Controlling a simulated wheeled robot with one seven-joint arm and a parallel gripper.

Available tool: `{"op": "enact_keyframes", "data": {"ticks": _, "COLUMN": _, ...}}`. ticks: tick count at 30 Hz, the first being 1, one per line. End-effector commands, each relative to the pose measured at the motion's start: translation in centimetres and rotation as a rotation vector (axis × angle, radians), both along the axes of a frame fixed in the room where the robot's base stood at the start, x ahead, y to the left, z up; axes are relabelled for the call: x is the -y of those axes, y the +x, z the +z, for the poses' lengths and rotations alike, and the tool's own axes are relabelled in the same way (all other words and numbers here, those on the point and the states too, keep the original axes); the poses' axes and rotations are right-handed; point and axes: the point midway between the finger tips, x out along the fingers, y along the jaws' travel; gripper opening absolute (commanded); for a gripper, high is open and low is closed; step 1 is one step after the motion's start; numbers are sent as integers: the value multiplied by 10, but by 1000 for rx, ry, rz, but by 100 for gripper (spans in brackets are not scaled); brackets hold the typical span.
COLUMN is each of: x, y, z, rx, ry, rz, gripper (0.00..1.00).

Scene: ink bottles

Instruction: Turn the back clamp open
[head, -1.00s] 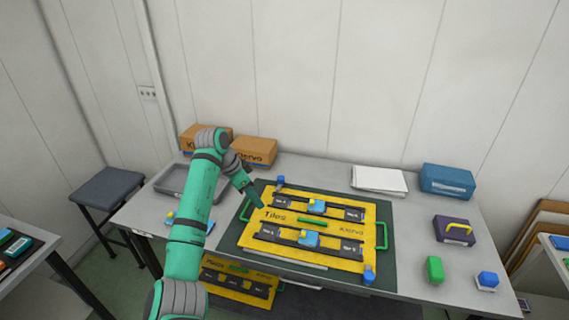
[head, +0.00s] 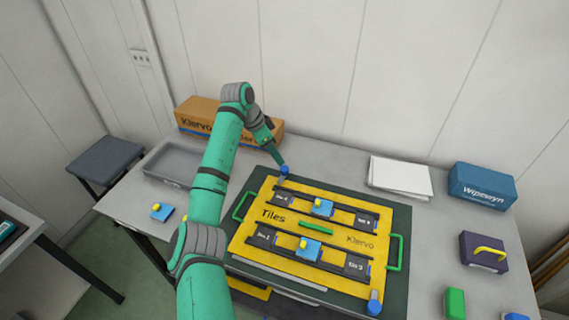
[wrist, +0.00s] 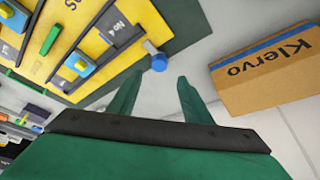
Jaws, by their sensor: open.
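The back clamp (head: 284,171) is a small blue knob on a grey piece at the back left edge of the yellow board (head: 330,229). In the wrist view the back clamp (wrist: 158,62) lies just beyond my fingertips, roughly midway between them. My gripper (head: 280,161) points down at the clamp in the head view, close to it; I cannot tell whether they touch. In the wrist view my gripper (wrist: 157,82) is open with nothing between its fingers. A similar blue front clamp (head: 374,306) sits at the board's front right corner.
The board carries black rails, blue blocks with yellow knobs and green handles, and lies on a dark green mat (head: 398,275). A Klervo carton (head: 197,118) stands behind my gripper, and it is close on the right in the wrist view (wrist: 270,80). White papers (head: 400,177) lie at the back right.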

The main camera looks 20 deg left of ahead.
Motion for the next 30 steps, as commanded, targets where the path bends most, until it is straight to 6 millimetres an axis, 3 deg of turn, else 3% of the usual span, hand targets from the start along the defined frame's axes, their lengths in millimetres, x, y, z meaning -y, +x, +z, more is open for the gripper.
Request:
{"op": "enact_keyframes", "data": {"ticks": 6, "x": 11, "y": 10, "z": -38, "rx": -3, "ry": -1, "rz": 1, "gripper": 45}}
{"op": "enact_keyframes", "data": {"ticks": 12, "x": 21, "y": 18, "z": -64, "rx": -2, "ry": -1, "rz": -1, "gripper": 45}}
{"op": "enact_keyframes", "data": {"ticks": 18, "x": 25, "y": 22, "z": -76, "rx": -1, "ry": -1, "rz": -3, "gripper": 45}}
{"op": "enact_keyframes", "data": {"ticks": 27, "x": 26, "y": 22, "z": -77, "rx": 0, "ry": 0, "rz": -3, "gripper": 45}}
{"op": "enact_keyframes", "data": {"ticks": 30, "x": 26, "y": 22, "z": -77, "rx": 0, "ry": 0, "rz": -2, "gripper": 21}}
